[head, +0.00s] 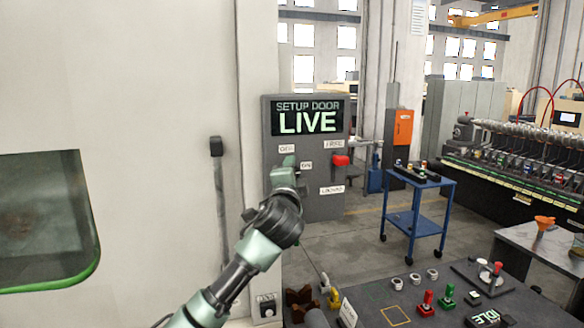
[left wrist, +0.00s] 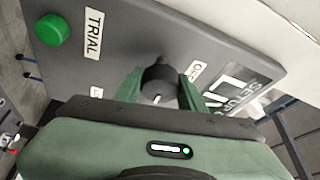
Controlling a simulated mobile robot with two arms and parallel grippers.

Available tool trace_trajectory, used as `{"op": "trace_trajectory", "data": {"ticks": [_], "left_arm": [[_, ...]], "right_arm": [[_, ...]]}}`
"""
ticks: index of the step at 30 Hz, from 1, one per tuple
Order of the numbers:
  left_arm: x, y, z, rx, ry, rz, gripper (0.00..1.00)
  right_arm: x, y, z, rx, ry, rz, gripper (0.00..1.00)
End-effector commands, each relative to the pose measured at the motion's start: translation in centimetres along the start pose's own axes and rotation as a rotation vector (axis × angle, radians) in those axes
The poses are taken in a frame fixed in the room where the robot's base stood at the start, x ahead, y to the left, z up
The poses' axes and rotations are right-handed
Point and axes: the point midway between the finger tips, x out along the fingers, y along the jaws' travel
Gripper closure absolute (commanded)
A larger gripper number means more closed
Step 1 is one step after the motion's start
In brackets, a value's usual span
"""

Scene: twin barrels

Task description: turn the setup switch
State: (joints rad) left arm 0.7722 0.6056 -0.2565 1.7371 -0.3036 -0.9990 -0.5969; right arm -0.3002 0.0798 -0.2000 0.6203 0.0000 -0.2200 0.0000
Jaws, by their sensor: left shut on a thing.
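The grey setup door panel (head: 317,207) stands beside the large pale machine wall, and its display (head: 307,117) reads "SETUP DOOR LIVE". Small labels on it include OFF, ON, FREE and LOCKED. My left gripper (head: 288,162) is at the left part of the panel, by the OFF and ON labels. In the left wrist view the green fingers of my left gripper (left wrist: 161,88) are shut on a round black switch knob (left wrist: 158,73), with a small white mark on it. My gripper hides the knob in the head view. My right gripper is not in view.
In the left wrist view a green button (left wrist: 52,29) is beside a TRIAL label. A blue cart (head: 418,181) stands to the right, and a control desk (head: 400,292) is at the lower front.

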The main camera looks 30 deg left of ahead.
Motion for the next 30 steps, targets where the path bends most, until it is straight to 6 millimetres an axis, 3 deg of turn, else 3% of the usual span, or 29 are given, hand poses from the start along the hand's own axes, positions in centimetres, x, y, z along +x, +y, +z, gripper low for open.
{"op": "trace_trajectory", "data": {"ticks": [22, 23, 25, 30], "left_arm": [[0.00, 0.14, 0.01, 0.087, 0.001, 0.036, 1.00], [0.00, 0.14, 0.01, 0.087, 0.001, 0.036, 0.58], [0.00, 0.13, 0.01, 0.087, 0.001, 0.036, 0.39], [0.00, 0.08, -0.01, 0.085, 0.002, 0.035, 0.39]], "right_arm": [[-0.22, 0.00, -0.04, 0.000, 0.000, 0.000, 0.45], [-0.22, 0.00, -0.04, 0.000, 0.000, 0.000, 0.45], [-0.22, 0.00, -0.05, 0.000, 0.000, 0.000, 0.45], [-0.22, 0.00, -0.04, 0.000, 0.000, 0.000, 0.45]]}}
